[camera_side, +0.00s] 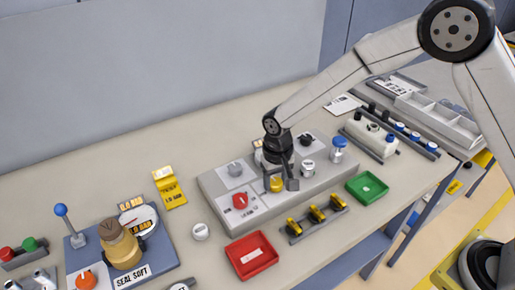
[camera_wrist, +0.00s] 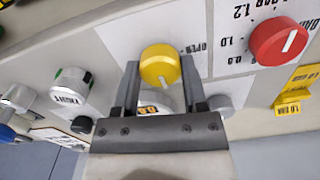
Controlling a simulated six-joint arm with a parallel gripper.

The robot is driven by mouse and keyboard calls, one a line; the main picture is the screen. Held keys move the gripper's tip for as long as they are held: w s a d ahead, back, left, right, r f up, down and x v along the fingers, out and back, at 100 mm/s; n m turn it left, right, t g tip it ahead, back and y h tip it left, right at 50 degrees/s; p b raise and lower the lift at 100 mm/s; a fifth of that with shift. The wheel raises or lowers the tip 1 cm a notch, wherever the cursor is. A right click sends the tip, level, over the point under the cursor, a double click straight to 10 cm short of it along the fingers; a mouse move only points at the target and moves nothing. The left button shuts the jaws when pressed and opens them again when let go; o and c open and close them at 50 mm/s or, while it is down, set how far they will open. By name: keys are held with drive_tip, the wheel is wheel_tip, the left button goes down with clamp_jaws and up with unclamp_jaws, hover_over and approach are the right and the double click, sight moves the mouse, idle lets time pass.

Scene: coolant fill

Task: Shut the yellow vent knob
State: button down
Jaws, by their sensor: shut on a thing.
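The yellow vent knob (camera_wrist: 160,66) is round with a white pointer line, on a pale panel with "OPEN" printed to its right in the wrist view. The line points down toward my wrist. My gripper (camera_wrist: 160,75) has one finger on each side of the knob and is shut on it. In the side view the knob (camera_side: 275,184) sits on the grey panel block (camera_side: 217,186), partly covered by my gripper (camera_side: 281,183), which points down from above.
A red knob (camera_side: 240,201) and a grey knob (camera_side: 235,169) are on the same panel. A white cap (camera_side: 308,167) and a blue-topped part (camera_side: 338,146) stand to the right. A red tray (camera_side: 251,255) and a green tray (camera_side: 366,187) lie in front.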

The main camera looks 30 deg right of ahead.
sight(276, 181)
idle(0.4)
drive_tip(key=shift+c, duration=0.7)
unclamp_jaws()
drive_tip(key=shift+r, duration=3.95)
drive_tip(key=s+d+n+t, duration=0.1)
drive_tip(key=s+d+t, duration=0.1)
drive_tip(key=s+d, duration=1.3)
drive_tip(key=shift+s+d+f+n+t, duration=0.3)
drive_tip(key=shift+s+n, duration=0.1)
drive_tip(key=shift+s, duration=0.25)
